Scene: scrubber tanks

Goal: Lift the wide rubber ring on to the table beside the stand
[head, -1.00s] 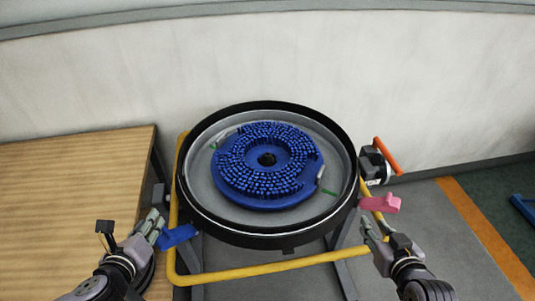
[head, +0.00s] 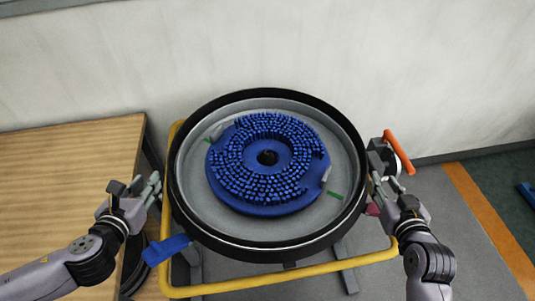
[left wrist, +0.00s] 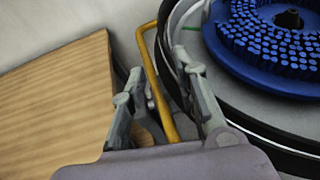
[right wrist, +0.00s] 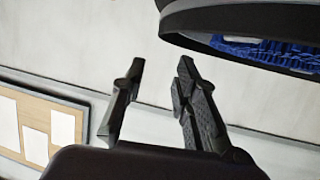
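The wide black rubber ring (head: 349,128) lies around the rim of the round grey tank on the stand, which holds a blue brush disc (head: 263,205). My left gripper (head: 151,188) is open and empty beside the ring's left side. In the left wrist view, its fingers (left wrist: 158,84) are apart, the right one close to the ring (left wrist: 180,68); contact is unclear. My right gripper (head: 376,188) is at the ring's right side. In the right wrist view, its fingers (right wrist: 161,66) are apart and empty, with the ring (right wrist: 176,25) above right.
A wooden table (head: 60,180) stands left of the stand, its visible top clear. A yellow tube frame (head: 270,284) surrounds the stand. A blue lever (head: 166,248) sticks out front left. A pink lever (head: 373,209) is mostly hidden behind my right gripper. An orange handle (head: 399,152) is at right.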

